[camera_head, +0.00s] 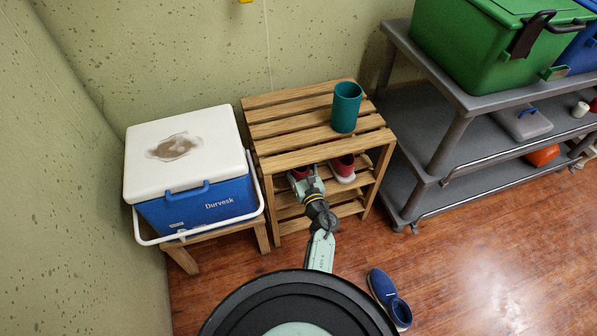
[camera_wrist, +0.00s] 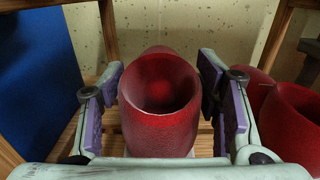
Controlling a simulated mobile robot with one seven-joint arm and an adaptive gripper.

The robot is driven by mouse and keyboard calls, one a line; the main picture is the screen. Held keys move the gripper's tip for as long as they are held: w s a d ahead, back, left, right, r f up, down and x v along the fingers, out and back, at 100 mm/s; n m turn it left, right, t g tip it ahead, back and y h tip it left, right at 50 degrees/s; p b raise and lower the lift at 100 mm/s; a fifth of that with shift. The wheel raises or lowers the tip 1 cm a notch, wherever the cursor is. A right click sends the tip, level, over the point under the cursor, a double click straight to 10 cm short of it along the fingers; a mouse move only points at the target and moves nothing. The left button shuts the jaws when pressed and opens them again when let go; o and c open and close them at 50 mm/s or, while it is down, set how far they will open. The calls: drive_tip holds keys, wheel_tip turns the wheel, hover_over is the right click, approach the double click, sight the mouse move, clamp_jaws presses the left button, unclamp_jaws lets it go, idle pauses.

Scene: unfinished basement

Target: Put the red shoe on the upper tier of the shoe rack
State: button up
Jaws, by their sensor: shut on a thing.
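The wooden shoe rack (camera_head: 282,146) stands against the wall, with a slatted top and slatted tiers below. My gripper (camera_head: 303,181) reaches into its front, under the top. It is shut on a red shoe (camera_head: 299,173), with its purple-padded fingers on both sides of the shoe in the wrist view (camera_wrist: 160,125). A second red shoe (camera_head: 343,165) with a white sole is inside the rack, just right of the held one; it also shows at the right edge of the wrist view (camera_wrist: 289,120). Whether the held shoe touches the slats cannot be told.
A teal cup (camera_head: 346,107) stands on the rack's top. A blue and white cooler (camera_head: 200,207) sits on a wooden stool close to the left. Grey shelving (camera_head: 453,150) with a green box stands right. A blue shoe (camera_head: 388,297) lies on the floor.

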sight(298, 169)
drive_tip(key=shift+w+f+b, duration=0.1)
drive_tip(key=shift+f+b, duration=1.2)
drive_tip(key=shift+f, duration=0.35)
drive_tip(key=shift+f, duration=0.15)
drive_tip(key=o, duration=1.9)
drive_tip(key=shift+c, duration=0.2)
